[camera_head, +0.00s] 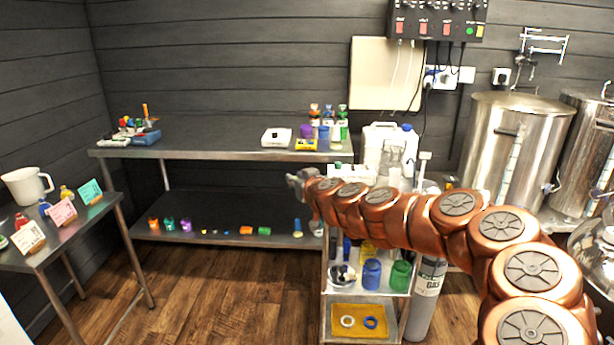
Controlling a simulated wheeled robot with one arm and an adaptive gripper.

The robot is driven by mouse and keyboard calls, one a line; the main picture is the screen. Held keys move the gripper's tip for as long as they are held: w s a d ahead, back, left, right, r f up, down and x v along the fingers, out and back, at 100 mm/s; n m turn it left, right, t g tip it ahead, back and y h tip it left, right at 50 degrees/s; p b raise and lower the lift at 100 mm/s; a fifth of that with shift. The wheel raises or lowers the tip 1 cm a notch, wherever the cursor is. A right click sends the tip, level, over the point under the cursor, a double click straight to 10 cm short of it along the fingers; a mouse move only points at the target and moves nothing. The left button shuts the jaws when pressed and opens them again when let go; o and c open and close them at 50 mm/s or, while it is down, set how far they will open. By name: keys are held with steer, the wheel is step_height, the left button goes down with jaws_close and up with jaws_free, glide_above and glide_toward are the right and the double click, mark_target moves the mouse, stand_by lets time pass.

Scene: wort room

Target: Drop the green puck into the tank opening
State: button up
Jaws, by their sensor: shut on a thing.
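My gripper (296,182) is at the end of the copper-coloured arm, in front of the steel bench and above its lower shelf. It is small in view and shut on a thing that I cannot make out. No green puck can be clearly told; a small green thing (3,242) shows at the left edge, on the side table. A large steel tank (510,145) with a lid stands at the right, well away from my gripper. A second steel tank (590,150) is partly cut off beside it. I cannot make out an opening in either tank.
The steel bench (220,150) carries small coloured bottles, a blue box and a white box. Its lower shelf (210,215) holds several small coloured pieces. A side table (85,225) has a white jug and cards. A trolley (365,300) stands beneath my arm. Wooden floor is free at centre left.

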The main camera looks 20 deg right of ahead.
steer(key=w+a+f+m+h, duration=0.1)
steer(key=a+f, duration=0.1)
steer(key=a, duration=0.4)
steer(key=shift+w+f, duration=0.2)
steer(key=shift+w, duration=0.2)
steer(key=shift+f, duration=0.1)
